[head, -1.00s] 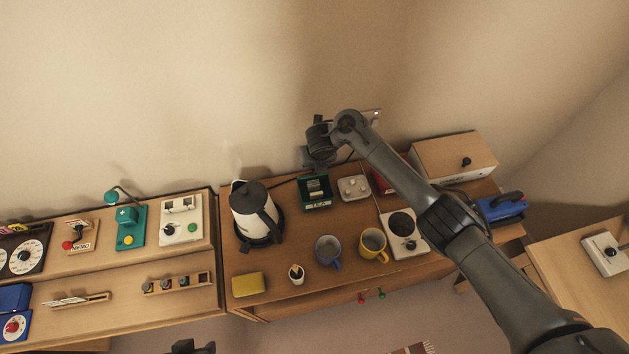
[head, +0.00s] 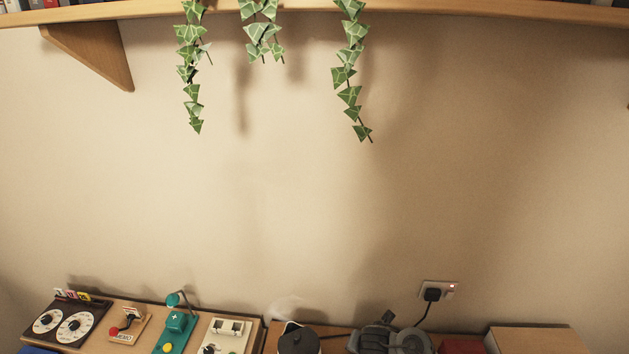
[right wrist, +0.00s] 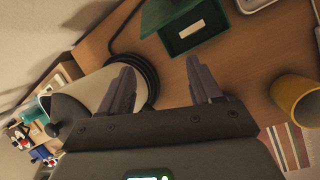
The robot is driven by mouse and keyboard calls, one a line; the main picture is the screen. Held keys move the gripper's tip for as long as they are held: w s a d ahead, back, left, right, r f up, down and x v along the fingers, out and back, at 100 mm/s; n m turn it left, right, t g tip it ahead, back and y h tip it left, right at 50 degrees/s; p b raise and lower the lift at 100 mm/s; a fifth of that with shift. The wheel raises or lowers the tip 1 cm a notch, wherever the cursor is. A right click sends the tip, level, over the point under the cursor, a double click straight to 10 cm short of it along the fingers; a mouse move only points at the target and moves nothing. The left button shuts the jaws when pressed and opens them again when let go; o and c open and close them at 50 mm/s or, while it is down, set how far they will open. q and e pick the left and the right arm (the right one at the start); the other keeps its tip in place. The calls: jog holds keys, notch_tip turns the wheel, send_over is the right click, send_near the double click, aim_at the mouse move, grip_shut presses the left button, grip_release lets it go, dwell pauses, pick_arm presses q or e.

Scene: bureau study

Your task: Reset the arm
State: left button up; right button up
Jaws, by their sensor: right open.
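My right arm shows only at the bottom edge of the head view, where its dark wrist and gripper housing (head: 390,340) sit just right of the kettle (head: 298,341). The fingertips are not clear there. In the right wrist view my right gripper (right wrist: 158,72) has its two purple-grey fingers apart, with nothing between them. The kettle (right wrist: 82,112) lies just left of and partly behind the left finger. My left gripper is not in view.
A wall socket (head: 440,289) with a black plug is right of my arm. Ivy (head: 352,70) hangs from a shelf (head: 440,12). A teal lamp-like device (head: 176,325) and dial panel (head: 68,325) stand left. A yellow mug (right wrist: 297,98) is right of the gripper. The wall's middle is clear.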

jog(key=s+a+f+m, duration=0.1)
jog(key=s+a+m, duration=0.1)
jog(key=s+m, duration=1)
jog(key=s+d+r+m, duration=0.2)
jog(key=s+d+m, duration=0.1)
jog(key=s+m, duration=0.2)
jog(key=s+d+r+m, duration=0.2)
jog(key=s+m, duration=0.4)
jog(key=s, duration=0.3)
jog(key=s+d+r+m+g, duration=0.1)
jog(key=s+d+r+m, duration=0.1)
jog(key=s+d+m, duration=0.3)
jog(key=s, duration=0.3)
jog(key=shift+r, duration=0.25)
jog(key=shift+d, duration=0.1)
